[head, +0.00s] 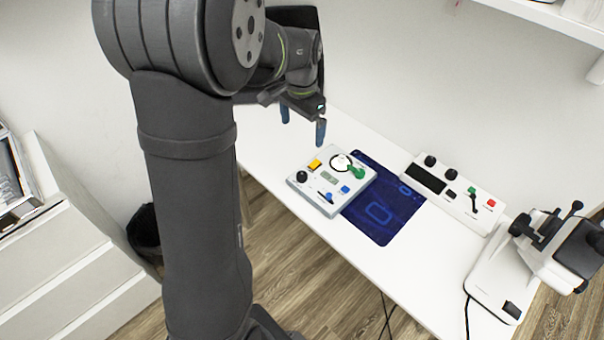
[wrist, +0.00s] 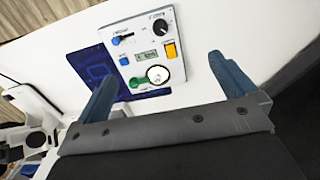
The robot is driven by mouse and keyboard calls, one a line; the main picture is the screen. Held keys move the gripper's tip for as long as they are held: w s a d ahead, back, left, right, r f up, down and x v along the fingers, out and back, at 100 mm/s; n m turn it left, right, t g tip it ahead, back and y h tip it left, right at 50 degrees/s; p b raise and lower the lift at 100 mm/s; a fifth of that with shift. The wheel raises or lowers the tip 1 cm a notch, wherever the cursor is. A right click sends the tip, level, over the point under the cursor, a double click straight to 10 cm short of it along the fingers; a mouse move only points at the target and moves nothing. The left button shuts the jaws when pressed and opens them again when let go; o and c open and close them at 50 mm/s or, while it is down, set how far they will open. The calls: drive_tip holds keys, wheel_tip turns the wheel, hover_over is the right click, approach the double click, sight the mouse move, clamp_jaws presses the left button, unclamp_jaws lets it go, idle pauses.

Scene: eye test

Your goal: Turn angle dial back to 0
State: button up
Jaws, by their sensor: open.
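A grey-white control box (head: 313,193) lies on the table. It carries a white round dial (head: 341,161) with a dark ring, a green knob (head: 357,173) beside it and a black knob (head: 302,176). In the wrist view the white dial (wrist: 157,74) is near the fingers, and the black knob (wrist: 160,26) is farther off. No label is readable, so I cannot tell which is the angle dial or its setting. My gripper (head: 303,122) is open and empty, above and behind the box in the head view. Its blue fingers (wrist: 163,76) touch nothing.
The box also has a yellow switch (head: 315,165), a small display (head: 330,177) and blue buttons. A dark blue mat (head: 385,226) lies beside it. A second control panel (head: 475,211) and a white microscope-like device (head: 490,280) stand to the right. The wall is close behind the table.

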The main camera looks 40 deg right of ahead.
drive_tip(key=shift+r, duration=0.5)
